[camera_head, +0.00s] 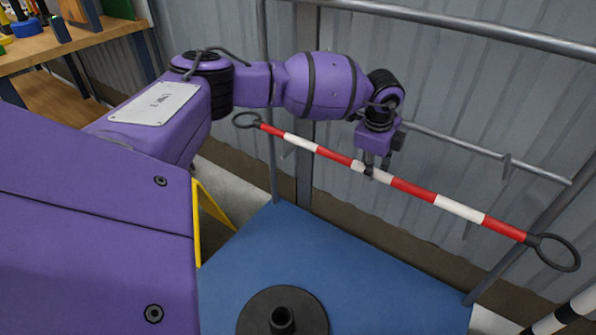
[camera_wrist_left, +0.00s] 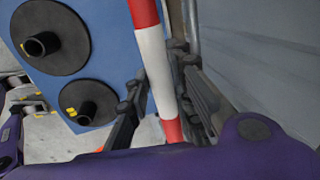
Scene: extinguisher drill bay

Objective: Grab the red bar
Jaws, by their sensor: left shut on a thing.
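The red bar (camera_head: 413,190) is a long red-and-white banded bar with a dark ring at each end. It slants from upper left to lower right in the head view, in front of a metal frame. My left gripper (camera_head: 372,170) reaches down onto it near its middle and is shut on it. In the left wrist view the bar (camera_wrist_left: 155,62) runs between the two dark fingers of my left gripper (camera_wrist_left: 165,100), over a white band with red on both sides. My right gripper is not in view.
Grey metal rails (camera_head: 450,23) and a corrugated wall stand behind the bar. A blue platform (camera_head: 350,285) lies below, with a black round base (camera_head: 283,316) on it. A wooden workbench (camera_head: 75,43) with tools is at the upper left. A black-and-white post shows at lower right.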

